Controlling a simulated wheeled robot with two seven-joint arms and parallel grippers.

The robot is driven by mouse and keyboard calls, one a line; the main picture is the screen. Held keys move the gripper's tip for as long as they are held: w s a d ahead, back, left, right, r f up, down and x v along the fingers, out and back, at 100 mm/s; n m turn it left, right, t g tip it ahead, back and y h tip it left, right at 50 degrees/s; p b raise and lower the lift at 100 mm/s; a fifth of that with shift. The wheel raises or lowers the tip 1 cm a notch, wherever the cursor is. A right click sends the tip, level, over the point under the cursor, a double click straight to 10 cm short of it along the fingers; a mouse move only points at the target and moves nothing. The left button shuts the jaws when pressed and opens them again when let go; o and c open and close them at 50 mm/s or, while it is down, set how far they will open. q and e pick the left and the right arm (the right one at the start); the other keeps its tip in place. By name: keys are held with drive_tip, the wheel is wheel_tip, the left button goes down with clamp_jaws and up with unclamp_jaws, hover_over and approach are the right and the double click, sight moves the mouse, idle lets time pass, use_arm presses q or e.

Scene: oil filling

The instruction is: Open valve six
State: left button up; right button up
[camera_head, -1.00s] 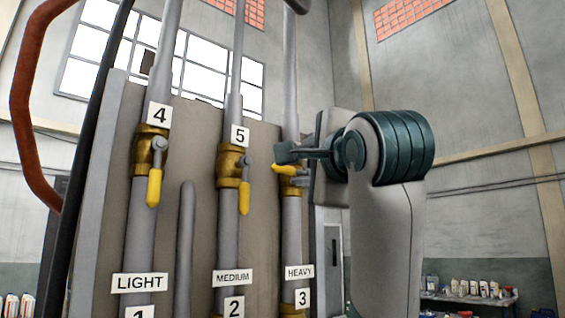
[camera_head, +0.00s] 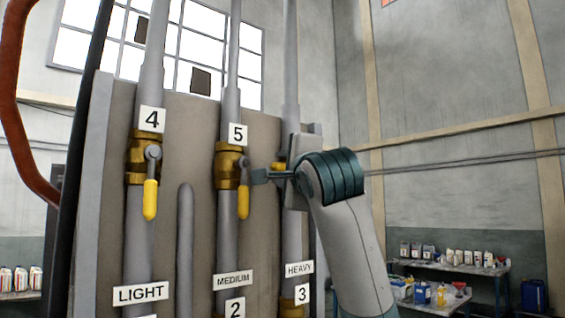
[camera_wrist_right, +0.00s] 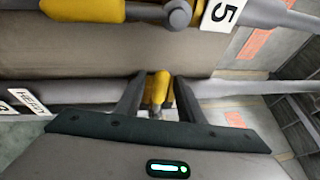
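The heavy pipe (camera_head: 291,75) is the rightmost of the three pipes on the panel. In the right wrist view the yellow handle (camera_wrist_right: 158,88) stands between the two fingers of my right gripper (camera_wrist_right: 159,90). The fingers are apart, one on each side of the handle; whether they touch it is unclear. No number six is readable. My left gripper is not in view.
Valve five (camera_head: 228,165) is just left of my right gripper, its yellow handle hanging down close to the fingers. Valve four (camera_head: 143,160) is farther left, handle down. A red-brown hose (camera_head: 12,100) curves at far left. Shelves with bottles (camera_head: 455,265) stand at right rear.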

clamp_jaws()
drive_tip(key=shift+f+n+b, duration=0.3)
drive_tip(key=shift+f+b, duration=0.1)
drive_tip(key=shift+b, duration=0.45)
drive_tip(key=shift+w+d+f+n+t+y+b, duration=0.2)
drive_tip(key=shift+f+n+y+b, duration=0.5)
drive_tip(key=shift+n+b, duration=0.65)
drive_tip(key=shift+w+d+f+n+t+y+b, duration=0.15)
drive_tip(key=shift+f+n+y+b, duration=0.5)
drive_tip(key=shift+n+b, duration=0.7)
drive_tip(key=shift+w+d+f+n+t+y+b, duration=0.1)
drive_tip(key=shift+d+f+n+t+y+b, duration=0.15)
drive_tip(key=shift+f+n+y+b, duration=0.75)
drive_tip(key=shift+r+n+h+b, duration=0.25)
drive_tip(key=shift+r+n+b, duration=0.05)
drive_tip(key=shift+r+n, duration=0.2)
